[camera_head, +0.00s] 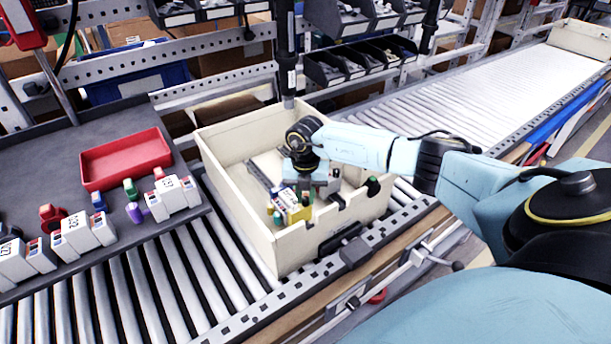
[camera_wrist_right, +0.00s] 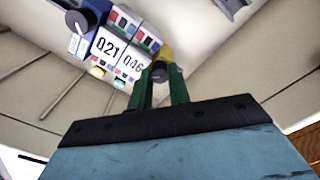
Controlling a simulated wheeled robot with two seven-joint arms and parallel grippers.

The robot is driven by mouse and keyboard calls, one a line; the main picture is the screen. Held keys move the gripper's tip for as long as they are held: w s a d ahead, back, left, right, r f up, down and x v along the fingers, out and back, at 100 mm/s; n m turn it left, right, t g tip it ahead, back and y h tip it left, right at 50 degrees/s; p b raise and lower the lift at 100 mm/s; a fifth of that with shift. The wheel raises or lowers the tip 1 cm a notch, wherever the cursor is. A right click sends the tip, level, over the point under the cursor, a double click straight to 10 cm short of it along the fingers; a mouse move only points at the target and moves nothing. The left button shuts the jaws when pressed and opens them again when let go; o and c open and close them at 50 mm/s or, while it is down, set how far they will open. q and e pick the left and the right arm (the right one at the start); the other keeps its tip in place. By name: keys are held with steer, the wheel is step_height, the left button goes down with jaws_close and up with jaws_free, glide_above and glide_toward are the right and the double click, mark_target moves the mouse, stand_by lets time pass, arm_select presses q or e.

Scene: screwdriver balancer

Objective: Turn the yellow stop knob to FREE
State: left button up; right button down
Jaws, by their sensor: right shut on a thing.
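The yellow stop knob (camera_wrist_right: 165,56) shows in the right wrist view between the tips of my right gripper (camera_wrist_right: 160,78), partly hidden by its green fingers. The gripper is shut on the knob. A dark round end lies between the fingertips. In the head view my right arm reaches down into a cream box, and a yellow part (camera_head: 300,214) shows below the wrist. No FREE mark is readable, so the knob's setting cannot be told. My left gripper is not in view.
The cream box (camera_head: 235,200) stands on the roller conveyor, its walls close around my right gripper. A red tray (camera_head: 126,158) and several white numbered blocks (camera_head: 78,230) are on the grey bench at left. Shelves with dark bins (camera_head: 362,62) stand behind.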

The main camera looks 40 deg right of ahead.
mark_target(306, 199)
steer(key=c, duration=1.3)
jaws_free()
steer(key=shift+r, duration=0.1)
step_height(306, 199, up, 13)
